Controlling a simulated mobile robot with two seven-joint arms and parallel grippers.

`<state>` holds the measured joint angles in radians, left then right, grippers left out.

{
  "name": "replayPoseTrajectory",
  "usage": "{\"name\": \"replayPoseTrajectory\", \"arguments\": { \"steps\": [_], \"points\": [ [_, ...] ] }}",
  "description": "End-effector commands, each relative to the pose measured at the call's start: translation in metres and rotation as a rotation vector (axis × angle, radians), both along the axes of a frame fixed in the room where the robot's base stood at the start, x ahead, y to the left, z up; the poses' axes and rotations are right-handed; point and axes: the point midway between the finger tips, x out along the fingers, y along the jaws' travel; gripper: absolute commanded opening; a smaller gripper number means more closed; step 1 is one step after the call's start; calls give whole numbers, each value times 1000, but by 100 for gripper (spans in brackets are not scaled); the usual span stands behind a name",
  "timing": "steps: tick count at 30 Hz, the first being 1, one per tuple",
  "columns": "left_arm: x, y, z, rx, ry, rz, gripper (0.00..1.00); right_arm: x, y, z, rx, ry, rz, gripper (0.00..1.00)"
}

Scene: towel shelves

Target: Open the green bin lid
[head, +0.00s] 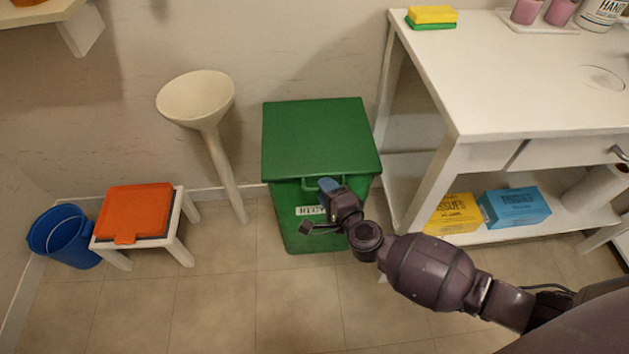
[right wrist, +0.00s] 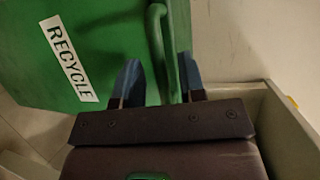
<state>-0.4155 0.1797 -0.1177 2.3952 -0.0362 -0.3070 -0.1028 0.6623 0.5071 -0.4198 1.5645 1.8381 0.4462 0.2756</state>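The green bin (head: 300,240) stands against the wall, and its green lid (head: 318,135) is down. A green handle (head: 308,189) sticks out at the lid's front edge; in the right wrist view the handle (right wrist: 157,40) runs down between my fingers. My right gripper (head: 328,186) is at the bin's front by the handle. Its two blue fingers are apart, one on each side of the handle, in the right wrist view (right wrist: 160,78). Contact cannot be told. A white RECYCLE label (right wrist: 69,58) is on the bin's front, partly hidden by my gripper in the head view. My left gripper is not in view.
A white table (head: 510,75) with a lower shelf holding a yellow box (head: 453,215) and a blue box (head: 515,208) stands close to the bin's right. A cream funnel-shaped stand (head: 205,115), an orange-topped stool (head: 135,212) and a blue bucket (head: 65,235) are left. Floor in front is free.

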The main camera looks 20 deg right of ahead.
Motion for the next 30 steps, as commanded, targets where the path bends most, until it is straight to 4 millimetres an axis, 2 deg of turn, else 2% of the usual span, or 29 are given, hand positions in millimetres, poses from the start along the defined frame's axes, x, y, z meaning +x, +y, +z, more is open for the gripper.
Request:
{"name": "replayPoseTrajectory", "arguments": {
  "steps": [14, 22, 30],
  "points": [
    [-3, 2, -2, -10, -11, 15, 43, 5, -2, -2, 0, -1, -1, 37],
    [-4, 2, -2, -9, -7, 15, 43, 5, -2, -2, 0, -1, -1, 0],
    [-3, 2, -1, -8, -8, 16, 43, 5, -2, -1, 0, -1, -1, 0]
  ]
}}
